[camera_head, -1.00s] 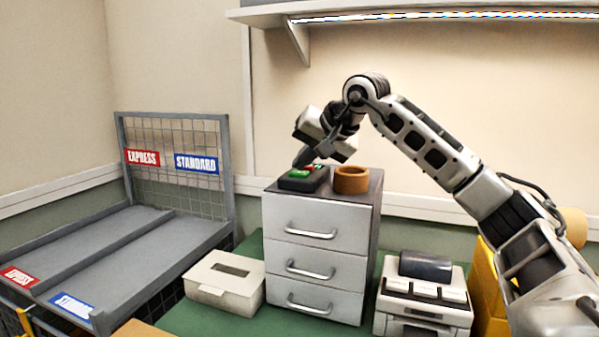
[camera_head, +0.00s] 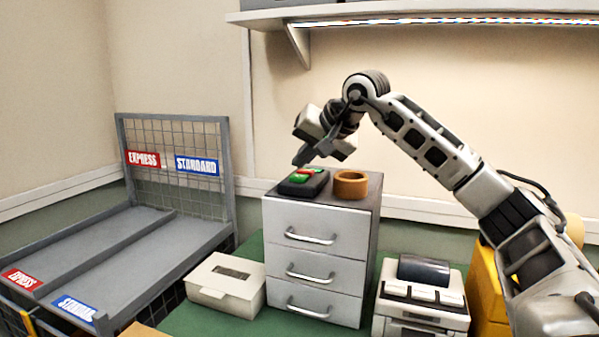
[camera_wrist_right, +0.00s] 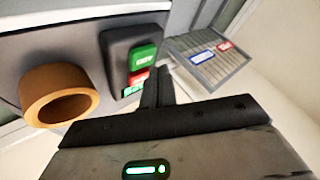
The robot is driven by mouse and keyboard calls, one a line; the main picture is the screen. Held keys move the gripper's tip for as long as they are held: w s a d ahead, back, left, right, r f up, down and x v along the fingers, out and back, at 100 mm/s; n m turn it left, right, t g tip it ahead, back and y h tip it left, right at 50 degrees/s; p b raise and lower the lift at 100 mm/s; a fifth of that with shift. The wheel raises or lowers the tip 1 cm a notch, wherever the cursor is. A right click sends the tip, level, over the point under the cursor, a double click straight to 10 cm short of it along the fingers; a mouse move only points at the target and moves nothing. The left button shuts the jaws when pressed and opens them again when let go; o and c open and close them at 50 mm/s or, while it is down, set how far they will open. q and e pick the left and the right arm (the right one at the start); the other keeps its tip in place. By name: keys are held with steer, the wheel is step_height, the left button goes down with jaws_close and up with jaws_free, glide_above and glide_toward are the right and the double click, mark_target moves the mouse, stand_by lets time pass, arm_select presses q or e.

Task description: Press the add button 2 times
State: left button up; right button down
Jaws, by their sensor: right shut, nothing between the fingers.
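A dark button box (camera_head: 317,187) with green and red parts lies on top of the grey drawer cabinet (camera_head: 282,211). In the right wrist view the box (camera_wrist_right: 115,50) shows a large green button (camera_wrist_right: 144,57), a red button (camera_wrist_right: 138,75) and a smaller lit green area (camera_wrist_right: 130,92). Their lettering is too small to read surely, so I cannot tell which is the add button. My right gripper (camera_head: 299,160) is shut and empty, its tips just above the box. It also shows in the right wrist view (camera_wrist_right: 157,75), beside the buttons; contact cannot be told.
A brown ring-shaped holder (camera_head: 351,184) stands right of the box. A white bin (camera_head: 226,285) and a printer-like machine (camera_head: 424,293) flank the cabinet. A grey rack (camera_head: 70,245) with EXPRESS and STANDARD labels is at left. A shelf (camera_head: 400,12) hangs above.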

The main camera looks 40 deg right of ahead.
mark_target(304, 177)
steer(key=shift+r, duration=0.1)
step_height(304, 177, up, 3)
steer(key=p, duration=0.3)
steer(key=shift+r+p, duration=0.7)
steer(key=shift+r, duration=0.2)
stand_by(0.4)
